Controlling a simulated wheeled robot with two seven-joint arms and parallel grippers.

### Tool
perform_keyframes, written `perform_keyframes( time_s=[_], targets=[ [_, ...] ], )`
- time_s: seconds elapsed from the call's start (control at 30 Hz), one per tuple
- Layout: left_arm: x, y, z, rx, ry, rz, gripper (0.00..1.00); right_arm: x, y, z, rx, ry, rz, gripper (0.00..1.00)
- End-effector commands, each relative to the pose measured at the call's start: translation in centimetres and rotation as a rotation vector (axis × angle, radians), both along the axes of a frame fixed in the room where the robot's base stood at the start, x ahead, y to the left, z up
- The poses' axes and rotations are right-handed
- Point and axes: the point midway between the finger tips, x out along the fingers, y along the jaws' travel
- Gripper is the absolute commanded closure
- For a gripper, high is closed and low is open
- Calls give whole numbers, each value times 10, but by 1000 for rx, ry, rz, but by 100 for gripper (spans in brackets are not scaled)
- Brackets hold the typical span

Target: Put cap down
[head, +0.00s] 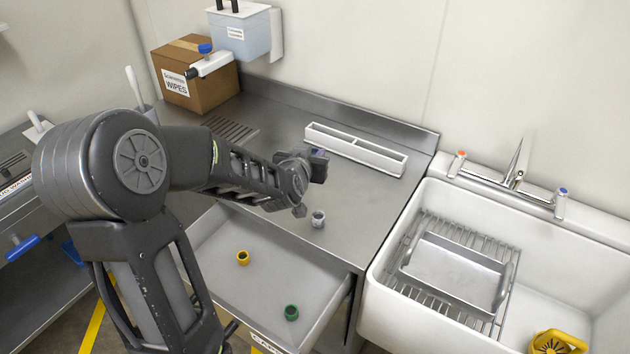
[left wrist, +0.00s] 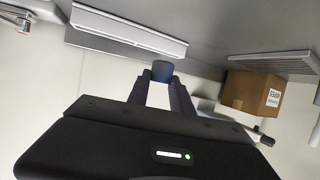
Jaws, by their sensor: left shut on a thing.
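My left gripper (head: 316,163) is over the steel counter, at the near side of a long white divided tray (head: 356,148). It is shut on a blue cap, which shows as a small dark blue piece at the fingertips. The blue cap (left wrist: 162,71) shows between the two fingertips in the left wrist view, close to the white tray (left wrist: 128,32). I cannot tell whether the cap touches the counter. A grey-white cap (head: 318,219) stands on the counter near the front edge. A yellow cap (head: 243,258) and a green cap (head: 291,313) lie in the open drawer (head: 225,282). My right gripper is not in view.
A cardboard wipes box (head: 205,92) stands at the back left of the counter. A white sink (head: 390,318) with a rack and a metal tray (head: 455,272) is at the right. The counter (head: 352,200) is clear right of the grey-white cap.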

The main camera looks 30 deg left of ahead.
Motion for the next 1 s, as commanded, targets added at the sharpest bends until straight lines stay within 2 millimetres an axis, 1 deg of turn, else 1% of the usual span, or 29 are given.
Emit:
perform_keyframes(
  time_s=[0.03,0.27,0.37,0.47,0.6,0.7,1.0],
  targets=[
    [0,-3,-3,-1,2,-4,100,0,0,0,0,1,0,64],
    [0,-3,-2,-1,0,-4,100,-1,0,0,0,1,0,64],
    [0,-3,-8,-1,2,-3,100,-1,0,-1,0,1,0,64],
    [0,-4,-22,0,5,-4,100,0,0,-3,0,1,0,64],
    [0,-4,-48,0,5,-4,100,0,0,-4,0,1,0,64],
    [0,-4,-59,-1,3,-5,100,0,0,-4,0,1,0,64],
    [1,-4,-61,1,-1,-4,100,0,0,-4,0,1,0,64]
  ],
)
